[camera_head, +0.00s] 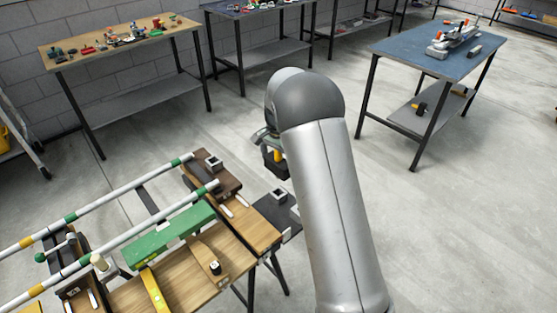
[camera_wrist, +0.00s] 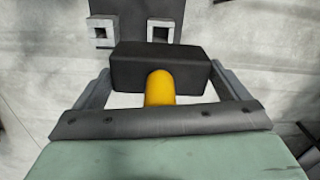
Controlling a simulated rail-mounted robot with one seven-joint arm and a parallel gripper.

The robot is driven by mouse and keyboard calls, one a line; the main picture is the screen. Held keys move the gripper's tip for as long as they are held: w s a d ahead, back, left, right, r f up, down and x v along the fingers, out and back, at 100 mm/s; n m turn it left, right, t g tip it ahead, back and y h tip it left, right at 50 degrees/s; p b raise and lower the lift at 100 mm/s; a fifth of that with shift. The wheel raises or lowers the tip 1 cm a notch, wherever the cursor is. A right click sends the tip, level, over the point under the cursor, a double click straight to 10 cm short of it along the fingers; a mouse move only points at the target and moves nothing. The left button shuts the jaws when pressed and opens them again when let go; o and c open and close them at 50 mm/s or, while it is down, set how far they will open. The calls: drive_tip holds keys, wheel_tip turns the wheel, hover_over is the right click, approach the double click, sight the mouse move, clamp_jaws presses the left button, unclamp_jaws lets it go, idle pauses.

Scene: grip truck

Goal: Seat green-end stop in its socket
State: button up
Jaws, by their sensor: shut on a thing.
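My gripper (camera_wrist: 160,78) is shut on a dark block (camera_wrist: 135,65) with a yellow cylinder (camera_wrist: 160,92) standing out of it towards the wrist camera. I take this to be the stop. In the head view, the block (camera_head: 275,166) hangs upright in the air below my gripper (camera_head: 271,150), beyond the workbench's right end. Two square hollow sockets, a left one (camera_wrist: 102,43) and a right one (camera_wrist: 160,23), show past the block in the wrist view. The block is apart from both and hides part of the plate below. I cannot tell which socket is the green-end one.
Two white rails (camera_head: 148,235) with green and yellow bands run along the workbench (camera_head: 190,285). A green block (camera_head: 165,236) lies between tools there. Other tables (camera_head: 120,50) stand behind, and a blue-topped one (camera_head: 405,55) at right. The floor between is clear.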

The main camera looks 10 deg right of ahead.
drive_tip(key=shift+r+p, duration=1.35)
drive_tip(key=shift+r, duration=0.9)
